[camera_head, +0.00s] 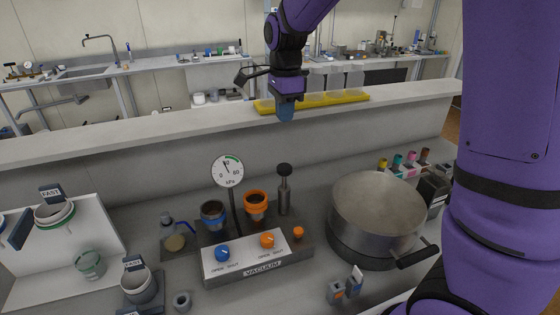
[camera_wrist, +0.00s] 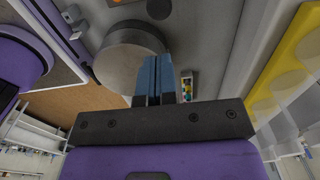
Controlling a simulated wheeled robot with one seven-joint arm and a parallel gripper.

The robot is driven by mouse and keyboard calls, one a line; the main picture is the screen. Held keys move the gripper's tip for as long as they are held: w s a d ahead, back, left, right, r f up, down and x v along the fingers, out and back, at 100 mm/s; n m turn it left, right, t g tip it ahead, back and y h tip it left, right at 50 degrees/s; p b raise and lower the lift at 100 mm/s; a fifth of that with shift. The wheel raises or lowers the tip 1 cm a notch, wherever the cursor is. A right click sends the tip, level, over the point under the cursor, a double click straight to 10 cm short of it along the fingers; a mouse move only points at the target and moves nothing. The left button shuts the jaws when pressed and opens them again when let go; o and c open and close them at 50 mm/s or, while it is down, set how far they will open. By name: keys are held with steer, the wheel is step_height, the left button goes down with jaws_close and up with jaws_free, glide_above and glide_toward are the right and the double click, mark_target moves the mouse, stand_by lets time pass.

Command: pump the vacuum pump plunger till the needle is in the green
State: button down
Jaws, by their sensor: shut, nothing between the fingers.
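The vacuum pump plunger (camera_head: 284,171) has a dark knob on top of a grey metal cylinder and stands upright at the back right of the vacuum unit (camera_head: 262,266). The round gauge (camera_head: 227,171) stands on a post to its left, with a green arc along its upper right. Its needle points up and slightly left, outside the green arc. My gripper (camera_head: 285,108) is shut and empty, in front of the shelf edge and above the plunger, apart from it. In the wrist view its blue fingers (camera_wrist: 158,80) are together, and a dark round knob (camera_wrist: 160,8) shows beyond them.
A large metal pot (camera_head: 376,208) stands right of the unit. Blue and orange valve knobs (camera_head: 267,240) sit on the unit's front, with two cups behind them. A raised shelf (camera_head: 180,124) carries a yellow tray (camera_head: 340,97). White racks with cups stand at left.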

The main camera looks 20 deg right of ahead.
mark_target(285, 166)
steer(key=shift+r, duration=0.3)
step_height(285, 166, down, 14)
steer(key=shift+f, duration=0.1)
stand_by(0.6)
step_height(285, 166, down, 4)
steer(key=shift+s+f, duration=0.15)
steer(key=shift+f, duration=0.1)
stand_by(0.3)
